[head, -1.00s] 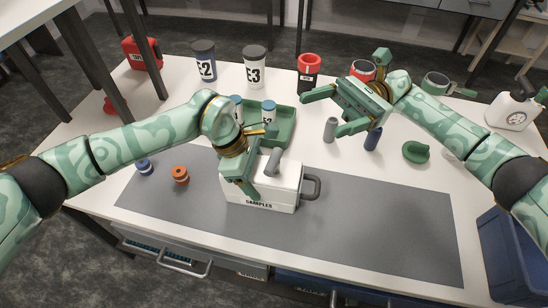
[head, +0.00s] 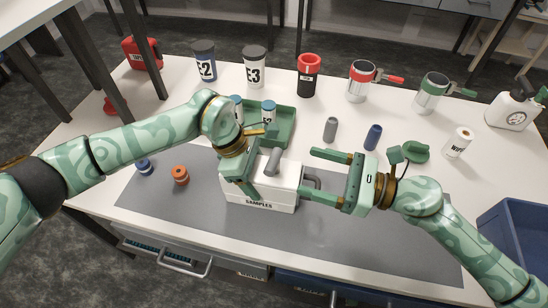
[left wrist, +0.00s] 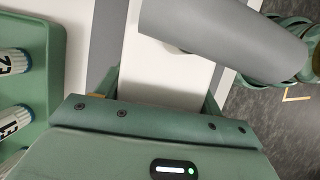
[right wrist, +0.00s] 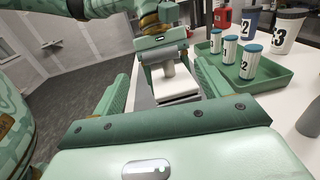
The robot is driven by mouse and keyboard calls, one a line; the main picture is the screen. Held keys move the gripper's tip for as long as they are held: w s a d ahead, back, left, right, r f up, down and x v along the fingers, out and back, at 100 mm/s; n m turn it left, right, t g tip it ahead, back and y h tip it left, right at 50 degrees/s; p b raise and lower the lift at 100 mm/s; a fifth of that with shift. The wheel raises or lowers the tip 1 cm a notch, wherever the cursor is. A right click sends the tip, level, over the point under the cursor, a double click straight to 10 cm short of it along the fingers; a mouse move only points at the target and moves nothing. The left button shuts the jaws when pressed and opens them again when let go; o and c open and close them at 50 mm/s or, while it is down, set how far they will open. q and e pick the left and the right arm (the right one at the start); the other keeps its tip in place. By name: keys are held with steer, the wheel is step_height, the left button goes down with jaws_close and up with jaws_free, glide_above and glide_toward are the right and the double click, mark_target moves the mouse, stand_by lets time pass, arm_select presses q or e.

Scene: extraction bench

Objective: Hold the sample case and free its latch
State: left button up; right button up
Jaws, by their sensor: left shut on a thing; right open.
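The white sample case (head: 262,204), marked SAMPLES, stands upright on the grey mat. My left gripper (head: 250,165) is shut on the case from above; the case also fills the middle of the left wrist view (left wrist: 160,75). In the right wrist view the case (right wrist: 178,88) lies ahead between the open fingers. I cannot make out a separate latch.
A green tray (head: 285,135) with small bottles stands behind the case. Grey (head: 331,130) and blue (head: 373,137) cylinders stand just behind my right gripper. An orange-capped jar (head: 180,175) is left of the case. The mat's front right (head: 400,240) is clear.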

mark_target(278, 162)
steer(key=x, duration=0.9)
steer(key=shift+a, duration=0.1)
